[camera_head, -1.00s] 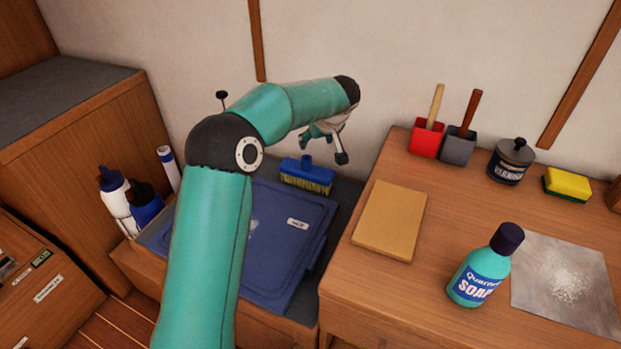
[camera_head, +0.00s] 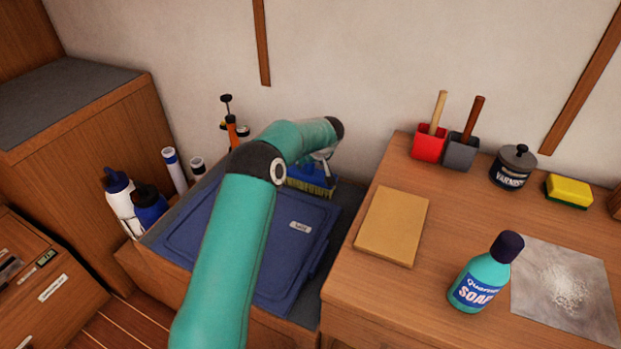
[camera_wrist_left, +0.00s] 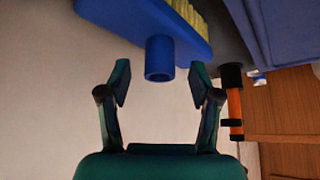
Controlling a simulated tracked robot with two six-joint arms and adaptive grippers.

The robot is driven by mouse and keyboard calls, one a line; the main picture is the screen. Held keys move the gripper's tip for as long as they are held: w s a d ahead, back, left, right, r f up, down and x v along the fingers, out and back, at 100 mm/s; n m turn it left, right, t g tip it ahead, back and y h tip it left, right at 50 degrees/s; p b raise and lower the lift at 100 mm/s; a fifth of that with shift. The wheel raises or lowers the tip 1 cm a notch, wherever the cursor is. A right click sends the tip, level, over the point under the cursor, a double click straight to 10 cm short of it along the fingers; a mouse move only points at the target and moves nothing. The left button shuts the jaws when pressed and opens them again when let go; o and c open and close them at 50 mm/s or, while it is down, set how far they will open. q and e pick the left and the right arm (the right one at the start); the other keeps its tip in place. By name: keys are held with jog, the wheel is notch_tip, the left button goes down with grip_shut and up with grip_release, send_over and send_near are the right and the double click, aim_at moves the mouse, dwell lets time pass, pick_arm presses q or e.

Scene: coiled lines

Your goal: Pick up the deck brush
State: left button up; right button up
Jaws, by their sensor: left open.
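The deck brush (camera_head: 316,185) is a blue block with pale yellow bristles, lying against the wall behind the blue bin lid in the head view. In the left wrist view its blue head (camera_wrist_left: 125,22) is at the top, with its round socket (camera_wrist_left: 159,58) pointing toward my gripper. My left gripper (camera_wrist_left: 160,85) is open, and the socket's end lies between its fingertips, with a gap on both sides. In the head view my left arm hides part of the brush and most of the gripper (camera_head: 322,160). My right gripper does not show.
A blue lid (camera_head: 305,245) lies below the brush.

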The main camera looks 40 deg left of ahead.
pick_arm(q)
jog(key=shift+x, duration=1.45)
jog(key=shift+d, duration=0.1)
grip_shut()
